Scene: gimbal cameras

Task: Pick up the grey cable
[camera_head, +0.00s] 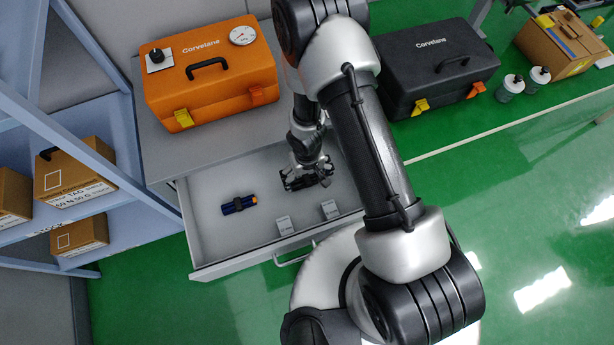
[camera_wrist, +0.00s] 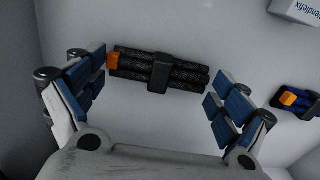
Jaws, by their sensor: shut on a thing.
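The grey cable (camera_wrist: 185,72) is a dark grey bundle with a black band at its middle and an orange end at its left, in the wrist view. My gripper (camera_wrist: 160,78) is shut on it lengthwise, with a blue-padded finger at each end. In the head view my gripper (camera_head: 307,179) points down inside the open drawer (camera_head: 205,245). The cable there is mostly hidden by the fingers. I cannot tell whether it touches the drawer floor.
A blue cable bundle (camera_head: 238,204) lies to the left in the drawer. Two small white boxes (camera_head: 285,226) (camera_head: 330,209) stand near the drawer's front. An orange case (camera_head: 210,75) and a black case (camera_head: 437,68) sit on the counter. Shelves with cartons (camera_head: 72,178) stand at left.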

